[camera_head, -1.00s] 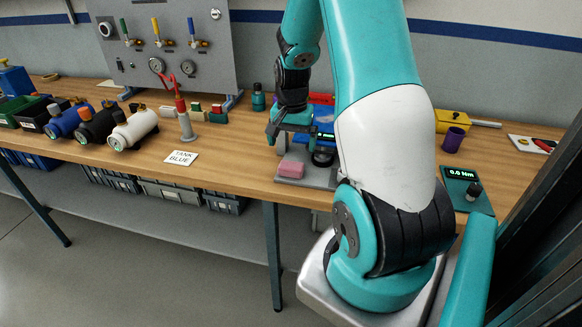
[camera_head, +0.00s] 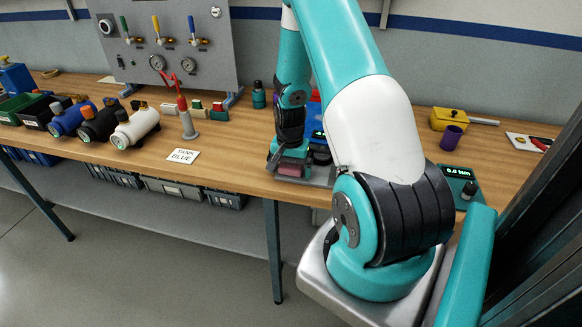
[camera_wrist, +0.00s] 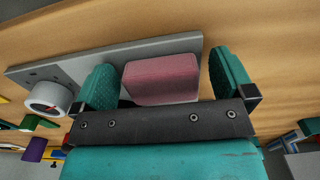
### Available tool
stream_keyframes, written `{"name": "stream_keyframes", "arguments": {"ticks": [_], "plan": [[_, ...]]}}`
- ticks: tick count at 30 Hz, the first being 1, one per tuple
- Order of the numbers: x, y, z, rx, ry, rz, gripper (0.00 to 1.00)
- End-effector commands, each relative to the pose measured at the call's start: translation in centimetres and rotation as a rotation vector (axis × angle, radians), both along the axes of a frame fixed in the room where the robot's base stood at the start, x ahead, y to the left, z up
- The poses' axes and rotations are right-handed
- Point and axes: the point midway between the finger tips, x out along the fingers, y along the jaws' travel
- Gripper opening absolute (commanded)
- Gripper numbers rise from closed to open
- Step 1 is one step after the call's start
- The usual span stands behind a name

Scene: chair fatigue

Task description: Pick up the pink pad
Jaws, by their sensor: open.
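The pink pad (camera_wrist: 161,79) is a small rounded block lying on a grey plate (camera_wrist: 118,52) on the bench. In the wrist view it sits between the two teal fingers of my gripper (camera_wrist: 165,80), with gaps on both sides. My gripper is open and empty.
The TANK BLUE card (camera_head: 183,155) and a red-topped grey post (camera_head: 188,125) are to the left. A purple cup (camera_head: 451,138), a yellow box (camera_head: 447,119) and a torque display (camera_head: 462,184) are to the right.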

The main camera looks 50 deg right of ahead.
Motion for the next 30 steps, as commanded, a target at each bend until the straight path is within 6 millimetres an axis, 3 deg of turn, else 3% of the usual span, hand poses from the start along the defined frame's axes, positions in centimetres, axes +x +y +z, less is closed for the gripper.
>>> {"name": "stream_keyframes", "arguments": {"ticks": [1,6,8,20,26,30], "plan": [[0.0,0.0,0.0,0.0,0.0,0.0,1.0],[0.0,0.0,0.0,0.0,0.0,0.0,0.61],[0.0,0.0,0.0,0.0,0.0,0.0,0.51],[0.0,0.0,0.6,-0.001,-0.001,0.0,0.51],[0.0,0.0,3.1,-0.003,-0.003,0.0,0.51],[0.1,-0.1,6.0,-0.004,-0.006,0.0,0.51]]}}
